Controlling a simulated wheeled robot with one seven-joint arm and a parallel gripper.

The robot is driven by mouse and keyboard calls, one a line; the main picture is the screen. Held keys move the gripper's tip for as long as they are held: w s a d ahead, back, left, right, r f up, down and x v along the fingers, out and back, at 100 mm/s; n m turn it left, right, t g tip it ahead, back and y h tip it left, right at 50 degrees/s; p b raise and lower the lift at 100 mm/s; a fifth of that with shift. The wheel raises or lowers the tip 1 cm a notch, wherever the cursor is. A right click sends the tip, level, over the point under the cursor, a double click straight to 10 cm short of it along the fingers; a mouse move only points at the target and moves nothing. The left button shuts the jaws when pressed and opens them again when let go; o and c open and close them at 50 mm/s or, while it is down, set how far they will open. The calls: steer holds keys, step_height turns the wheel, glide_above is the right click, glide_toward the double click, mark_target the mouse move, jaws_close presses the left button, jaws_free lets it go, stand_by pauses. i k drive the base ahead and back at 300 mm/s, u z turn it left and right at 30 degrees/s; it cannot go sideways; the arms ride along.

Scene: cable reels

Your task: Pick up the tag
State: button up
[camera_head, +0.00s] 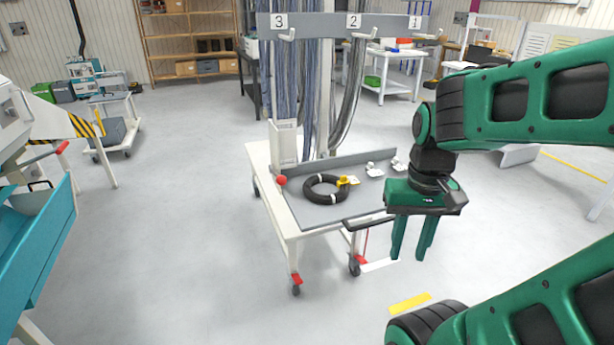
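A small yellow tag (347,181) is at the right side of a black cable coil (312,193); I cannot tell whether it is fastened to the coil. The coil lies flat on the grey top of a white wheeled cart (265,160). Two small whitish pieces, one (374,170) nearer the coil and one (398,164) farther right, also lie on the cart; they are too small to identify. My green gripper (412,238) points down beside the cart's front right corner, right of the tag. Its two fingers are apart with nothing between them.
A red ball-shaped knob (282,180) and a white upright box (285,143) are at the cart's left side. A dark handle (370,219) is at its front right. Numbered hooks hang on a grey bar (345,25) above, with cables behind. Floor left of the cart is clear.

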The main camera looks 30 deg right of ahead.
mark_target(352, 180)
steer(key=z, duration=0.3)
steer(key=i, duration=0.9)
steer(key=z, duration=0.55)
